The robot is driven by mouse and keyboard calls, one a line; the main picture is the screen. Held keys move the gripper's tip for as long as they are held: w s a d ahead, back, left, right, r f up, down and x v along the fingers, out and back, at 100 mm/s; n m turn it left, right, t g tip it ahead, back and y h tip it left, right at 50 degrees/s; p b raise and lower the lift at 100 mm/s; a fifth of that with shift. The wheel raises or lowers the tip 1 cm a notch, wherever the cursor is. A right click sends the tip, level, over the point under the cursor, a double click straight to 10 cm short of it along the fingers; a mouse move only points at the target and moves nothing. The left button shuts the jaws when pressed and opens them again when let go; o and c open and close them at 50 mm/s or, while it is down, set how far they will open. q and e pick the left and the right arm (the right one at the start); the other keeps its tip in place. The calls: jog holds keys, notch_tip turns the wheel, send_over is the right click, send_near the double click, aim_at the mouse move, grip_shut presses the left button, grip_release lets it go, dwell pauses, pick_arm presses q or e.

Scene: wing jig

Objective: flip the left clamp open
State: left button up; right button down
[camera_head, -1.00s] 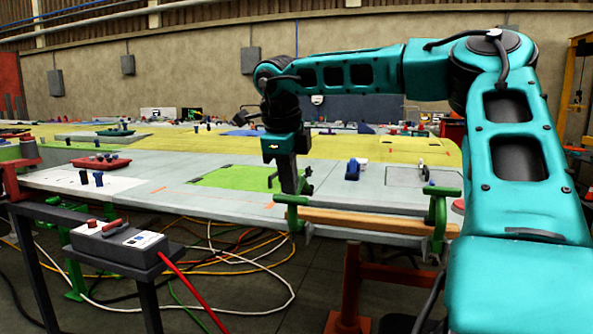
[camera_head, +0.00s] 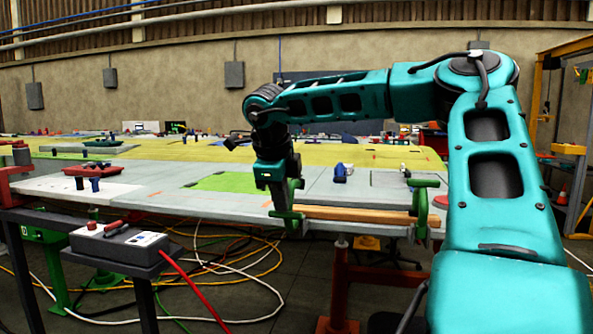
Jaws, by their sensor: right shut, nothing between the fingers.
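The left clamp (camera_head: 287,216) is green and sits at the table's front edge, at the left end of a wooden bar (camera_head: 350,214). A flat green piece shows at its front and a green upright part beside the fingers. The matching right clamp (camera_head: 420,203) is green, with a crossbar at its top. My right gripper (camera_head: 281,205) points down at the left clamp, its fingers shut and empty. It overlaps the clamp in view; I cannot tell whether they touch. It hides part of the clamp, so its lever position is unclear. My left gripper is not in view.
The long grey wing panel (camera_head: 150,200) carries several small tools, including a blue one (camera_head: 340,173). A control box (camera_head: 118,242) with a red cable stands at the front left. Cables lie on the floor below. A red-orange stand (camera_head: 341,280) stands beneath the bar.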

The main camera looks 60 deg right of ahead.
aim_at(279, 215)
jog(key=f, duration=0.1)
jog(key=a+f+b, duration=0.1)
jog(key=f, duration=0.1)
jog(key=shift+s+a+b, duration=0.25)
jog(key=shift+a+b, duration=0.05)
jog(key=shift+b, duration=0.05)
pick_arm(q)
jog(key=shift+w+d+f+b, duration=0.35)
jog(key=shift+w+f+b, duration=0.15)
jog(key=shift+b, duration=0.4)
pick_arm(e)
jog(key=f, duration=0.1)
jog(key=a+f, duration=0.1)
jog(key=shift+s+a+f, duration=0.15)
jog(key=shift+s+f, duration=0.1)
jog(key=shift+f, duration=0.15)
